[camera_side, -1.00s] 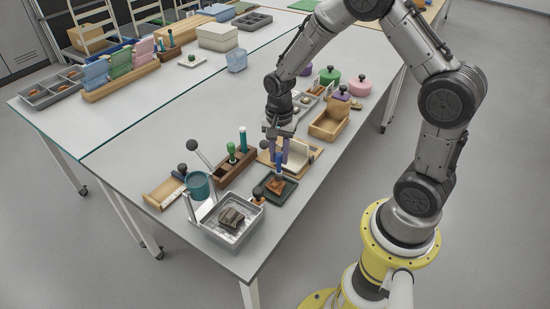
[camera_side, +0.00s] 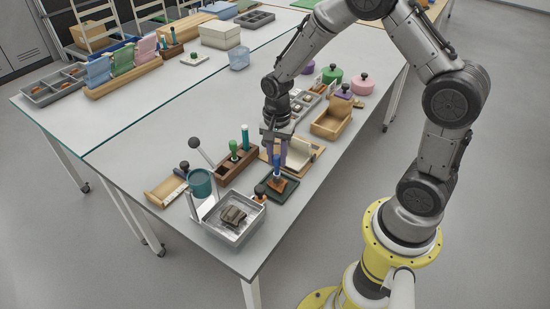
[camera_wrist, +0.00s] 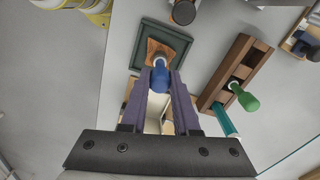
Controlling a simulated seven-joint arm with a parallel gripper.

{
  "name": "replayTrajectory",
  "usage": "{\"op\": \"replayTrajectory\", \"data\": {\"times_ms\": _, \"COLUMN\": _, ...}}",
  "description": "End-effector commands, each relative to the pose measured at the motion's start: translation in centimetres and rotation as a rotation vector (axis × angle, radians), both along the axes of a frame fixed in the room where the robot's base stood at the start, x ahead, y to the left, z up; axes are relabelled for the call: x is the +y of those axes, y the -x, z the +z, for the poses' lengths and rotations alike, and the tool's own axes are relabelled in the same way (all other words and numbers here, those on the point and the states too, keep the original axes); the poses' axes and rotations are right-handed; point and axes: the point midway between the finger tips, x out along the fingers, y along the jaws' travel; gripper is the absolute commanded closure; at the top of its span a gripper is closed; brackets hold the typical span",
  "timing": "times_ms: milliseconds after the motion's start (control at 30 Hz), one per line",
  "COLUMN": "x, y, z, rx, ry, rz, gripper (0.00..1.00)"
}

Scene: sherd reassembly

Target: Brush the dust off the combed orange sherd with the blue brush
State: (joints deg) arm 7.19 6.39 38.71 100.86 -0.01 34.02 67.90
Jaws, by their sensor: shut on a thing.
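My gripper (camera_wrist: 160,78) is shut on the blue brush (camera_wrist: 161,80), gripping its handle between two purple fingers. In the side view, the brush (camera_side: 277,165) points down over a dark green tray (camera_side: 292,184). In the wrist view, the orange sherd (camera_wrist: 155,47) lies in this tray (camera_wrist: 144,35), and the brush's lower end is over or on it; I cannot tell if they touch. The brush hides part of the sherd. I cannot make out its combing or any dust.
A wooden rack (camera_side: 233,166) with green and teal-handled tools stands left of the tray. A metal tray (camera_side: 210,231) with a dark sherd stands in front, near the table edge. A wooden box (camera_side: 331,121) is behind. A dark-topped knob (camera_side: 259,191) stands close to the green tray.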

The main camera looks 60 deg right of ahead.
Motion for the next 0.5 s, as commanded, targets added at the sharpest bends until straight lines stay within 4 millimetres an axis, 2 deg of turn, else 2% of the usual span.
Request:
{"op": "replayTrajectory", "data": {"times_ms": 267, "x": -2.1, "y": 0.0, "z": -0.1, "rx": 0.002, "ry": 0.000, "rz": -0.002, "gripper": 1.00}}
{"op": "replayTrajectory", "data": {"times_ms": 500, "x": -1.4, "y": 0.1, "z": -0.1, "rx": 0.002, "ry": 0.000, "rz": 0.002, "gripper": 1.00}}
